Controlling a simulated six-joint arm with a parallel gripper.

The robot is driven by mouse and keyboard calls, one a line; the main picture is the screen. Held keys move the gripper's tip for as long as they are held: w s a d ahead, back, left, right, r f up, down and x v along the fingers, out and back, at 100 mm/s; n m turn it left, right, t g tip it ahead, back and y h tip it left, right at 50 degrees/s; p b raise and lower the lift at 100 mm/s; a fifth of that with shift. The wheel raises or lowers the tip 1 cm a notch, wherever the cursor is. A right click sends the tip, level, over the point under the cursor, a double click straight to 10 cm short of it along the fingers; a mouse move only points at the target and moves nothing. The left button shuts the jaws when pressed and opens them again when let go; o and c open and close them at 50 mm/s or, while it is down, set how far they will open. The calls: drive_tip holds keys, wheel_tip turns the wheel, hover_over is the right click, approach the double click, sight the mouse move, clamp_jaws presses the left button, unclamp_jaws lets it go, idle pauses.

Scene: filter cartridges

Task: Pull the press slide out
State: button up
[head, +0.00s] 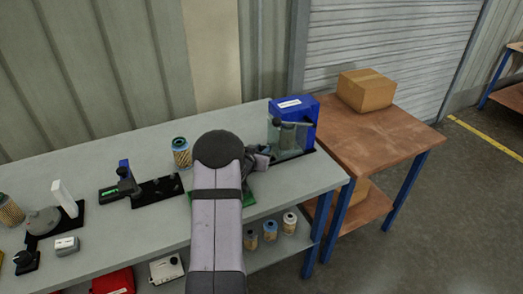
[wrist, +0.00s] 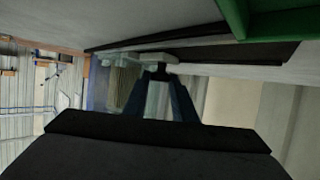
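The blue press (head: 305,112) with a white label stands at the back right of the bench, with a clear guard (head: 285,140) and grey parts in front. My gripper (head: 262,158) is close to its front left, partly behind my arm. In the wrist view my two dark fingers (wrist: 158,85) lean toward each other near a pale grey bar-like part (wrist: 150,60). Whether they touch it or grip it I cannot tell. A green part (head: 252,188) lies by my arm, mostly hidden; a green frame (wrist: 275,20) shows at the wrist view's top right. I cannot make out the slide for certain.
A filter cartridge (head: 181,152) stands left of my arm. A black fixture (head: 125,183) and a grey round device (head: 43,221) are further left. Several cartridges (head: 270,231) stand on the lower shelf. A wooden table (head: 375,140) with a cardboard box (head: 366,90) adjoins at right.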

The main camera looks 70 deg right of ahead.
clamp_jaws()
drive_tip(key=w+a+p, duration=0.2)
drive_tip(key=w+a, duration=0.7)
drive_tip(key=shift+w+a, duration=0.2)
drive_tip(key=shift+w, duration=0.05)
drive_tip(key=shift+f, duration=0.1)
drive_tip(key=o, duration=0.5)
unclamp_jaws()
drive_tip(key=shift+w+a, duration=0.1)
drive_tip(key=shift+a, duration=0.05)
drive_tip(key=shift+b+v, duration=0.6)
drive_tip(key=shift+v, duration=3)
